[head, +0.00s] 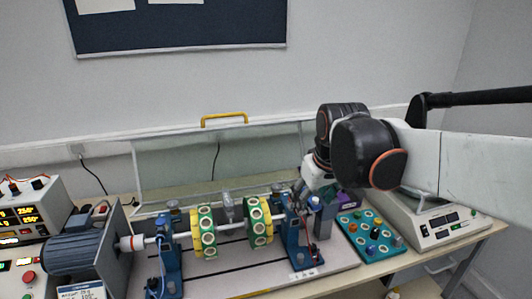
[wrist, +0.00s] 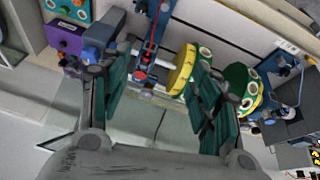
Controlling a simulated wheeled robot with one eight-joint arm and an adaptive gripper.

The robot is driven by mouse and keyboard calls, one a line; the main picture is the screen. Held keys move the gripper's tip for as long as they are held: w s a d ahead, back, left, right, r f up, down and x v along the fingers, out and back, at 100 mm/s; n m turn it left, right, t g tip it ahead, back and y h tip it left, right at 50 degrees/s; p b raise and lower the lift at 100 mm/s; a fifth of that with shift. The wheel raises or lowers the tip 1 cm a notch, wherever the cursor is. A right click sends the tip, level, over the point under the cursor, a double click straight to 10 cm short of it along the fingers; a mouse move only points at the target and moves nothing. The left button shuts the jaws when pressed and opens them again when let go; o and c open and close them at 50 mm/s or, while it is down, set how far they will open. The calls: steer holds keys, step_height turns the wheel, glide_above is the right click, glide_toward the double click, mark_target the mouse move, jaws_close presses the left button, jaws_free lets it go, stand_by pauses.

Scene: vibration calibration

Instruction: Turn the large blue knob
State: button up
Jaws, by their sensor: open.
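A blue knob-like part (head: 314,201) shows just below my gripper (head: 318,188) in the head view, by the right blue bearing stand (head: 293,228). I cannot tell for sure which part is the large blue knob. My gripper (wrist: 155,88) is open, with green-padded fingers wide apart. Nothing is held between them; the glass panel and bench lie behind the gap. In the head view my arm partly hides the fingers.
The rotor shaft carries green-yellow discs (head: 204,232). A motor (head: 82,250) is at left. A teal board (head: 371,236) with several coloured knobs is right of the rig, beside a white device (head: 440,228). A clear guard with a yellow handle (head: 224,119) stands behind.

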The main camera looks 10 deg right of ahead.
steer(key=w+d+r+g+p, duration=0.2)
steer(key=w+d+r+p, duration=0.2)
steer(key=w+d+p, duration=0.45)
steer(key=w+d+f+n+g+p, duration=0.2)
steer(key=w+d+f+p, duration=0.3)
steer(key=w, duration=0.4)
steer(key=f, duration=0.4)
steer(key=d+f, duration=0.1)
steer(key=f, duration=0.6)
steer(key=shift+d+f, duration=0.2)
steer(key=shift+f, duration=0.2)
steer(key=shift+m, duration=0.3)
steer(key=c, duration=1)
